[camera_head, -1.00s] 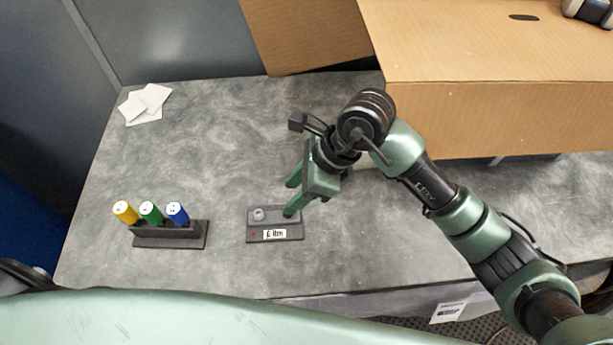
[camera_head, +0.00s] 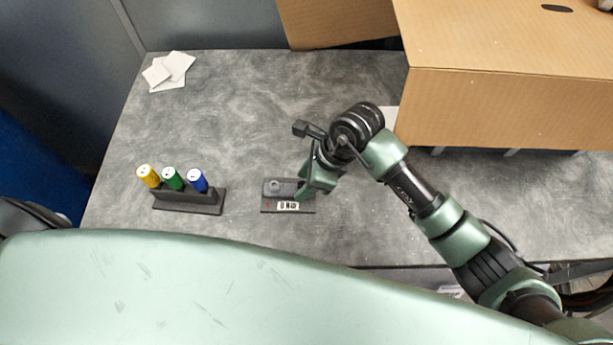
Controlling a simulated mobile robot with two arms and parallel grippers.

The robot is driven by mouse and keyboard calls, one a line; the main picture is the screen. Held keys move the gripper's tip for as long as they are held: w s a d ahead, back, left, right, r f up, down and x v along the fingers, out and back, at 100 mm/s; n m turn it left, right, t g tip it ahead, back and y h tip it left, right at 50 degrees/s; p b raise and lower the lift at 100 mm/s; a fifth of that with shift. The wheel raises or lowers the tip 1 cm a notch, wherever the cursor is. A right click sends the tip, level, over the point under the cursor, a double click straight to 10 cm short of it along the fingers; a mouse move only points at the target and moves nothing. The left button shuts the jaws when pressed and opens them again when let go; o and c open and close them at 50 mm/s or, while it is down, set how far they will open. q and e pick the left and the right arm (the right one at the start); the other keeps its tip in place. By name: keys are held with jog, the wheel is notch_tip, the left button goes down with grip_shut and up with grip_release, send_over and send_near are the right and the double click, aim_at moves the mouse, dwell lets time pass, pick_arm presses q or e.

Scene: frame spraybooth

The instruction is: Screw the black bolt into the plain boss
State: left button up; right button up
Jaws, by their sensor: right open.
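A small dark fixture (camera_head: 308,209) lies flat on the grey table, with a white label at its front and a grey block (camera_head: 287,183) on top. A short round boss (camera_head: 274,185) stands at the block's left end and looks plain and bare. My right gripper (camera_head: 302,192) points down at the block's right end, just right of that boss. It is open, but its fingertips are small and partly hidden by its own body, so contact is unclear. I cannot make out the black bolt; the gripper may hide it. My left gripper is not in view.
A black rack (camera_head: 190,202) holding a yellow (camera_head: 148,175), a green (camera_head: 173,179) and a blue cylinder (camera_head: 197,181) stands left of the fixture. White papers (camera_head: 170,72) lie at back left. A large cardboard box (camera_head: 490,105) fills the back right. The table's middle-left is clear.

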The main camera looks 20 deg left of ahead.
grip_shut()
jog(key=m+t+p, duration=0.1)
jog(key=m, duration=0.2)
jog(key=shift+s+r, duration=0.1)
jog(key=shift+r, duration=0.05)
jog(key=shift+m+t, duration=0.4)
jog(key=shift+m, duration=0.4)
jog(key=shift+s+m+t+p, duration=0.1)
jog(key=shift+m+t+p, duration=0.35)
jog(key=shift+m, duration=0.55)
jog(key=shift+m+t+h, duration=0.35)
jog(key=shift+m+h, duration=0.15)
jog(key=shift+m, duration=0.8)
